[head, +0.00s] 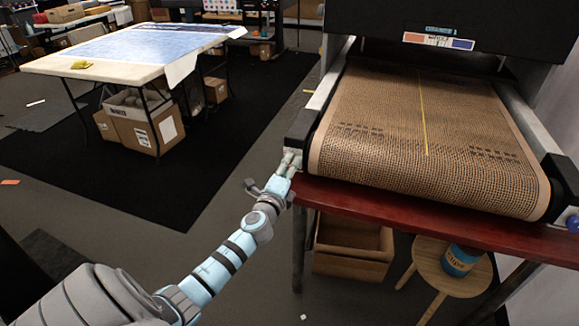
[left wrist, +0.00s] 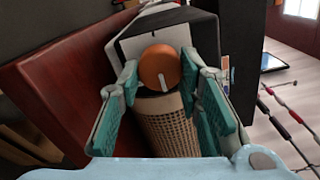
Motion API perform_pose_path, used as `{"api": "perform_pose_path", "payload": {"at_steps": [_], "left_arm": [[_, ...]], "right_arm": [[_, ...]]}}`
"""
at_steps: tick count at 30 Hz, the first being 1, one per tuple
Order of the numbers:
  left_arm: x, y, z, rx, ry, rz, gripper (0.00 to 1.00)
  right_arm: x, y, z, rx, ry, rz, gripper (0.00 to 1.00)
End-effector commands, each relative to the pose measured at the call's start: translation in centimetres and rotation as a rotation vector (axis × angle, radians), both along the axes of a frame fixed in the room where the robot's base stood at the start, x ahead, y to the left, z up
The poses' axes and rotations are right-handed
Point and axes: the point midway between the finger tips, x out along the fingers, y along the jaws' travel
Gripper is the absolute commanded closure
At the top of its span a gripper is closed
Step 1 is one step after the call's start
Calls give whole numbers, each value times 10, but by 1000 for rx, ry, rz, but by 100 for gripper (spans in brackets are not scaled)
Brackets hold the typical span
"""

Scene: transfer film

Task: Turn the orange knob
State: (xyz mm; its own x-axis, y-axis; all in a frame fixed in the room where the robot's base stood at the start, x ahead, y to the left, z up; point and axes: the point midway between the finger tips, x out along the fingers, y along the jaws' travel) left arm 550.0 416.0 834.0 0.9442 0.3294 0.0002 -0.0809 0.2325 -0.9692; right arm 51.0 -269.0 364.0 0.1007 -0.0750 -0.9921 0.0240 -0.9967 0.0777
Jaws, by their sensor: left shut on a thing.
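The round orange knob (left wrist: 160,67) sits on the white end face of a dark housing in the left wrist view. A short white mark on it points down in that view, and a thin black line is on the panel above it. My left gripper (left wrist: 159,72) has its teal-padded fingers on both sides of the knob, shut on it. In the head view my left gripper (head: 289,163) is at the near left corner of the conveyor machine (head: 430,130), and the knob is hidden there. My right gripper is in neither view.
A red ledge (head: 400,212) runs under the mesh belt. Below are a cardboard box (head: 350,262) and a wooden stool (head: 455,285) with a blue jar (head: 461,260). A blue ball-like part (head: 573,223) is at the right edge.

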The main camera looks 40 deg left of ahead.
Motion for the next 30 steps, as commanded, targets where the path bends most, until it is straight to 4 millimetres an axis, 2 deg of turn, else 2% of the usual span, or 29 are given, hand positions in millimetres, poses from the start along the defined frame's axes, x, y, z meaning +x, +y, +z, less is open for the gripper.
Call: {"api": "perform_pose_path", "payload": {"at_steps": [14,15,18,26,30], "left_arm": [[0,0,-1,12,6,0,96],[0,0,-1,12,6,0,62],[0,0,-1,12,6,0,48],[0,0,0,12,5,0,48],[-13,-4,-1,13,6,-1,48]], "right_arm": [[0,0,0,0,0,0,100],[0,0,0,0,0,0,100],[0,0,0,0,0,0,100],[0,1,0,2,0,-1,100],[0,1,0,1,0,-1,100]]}}
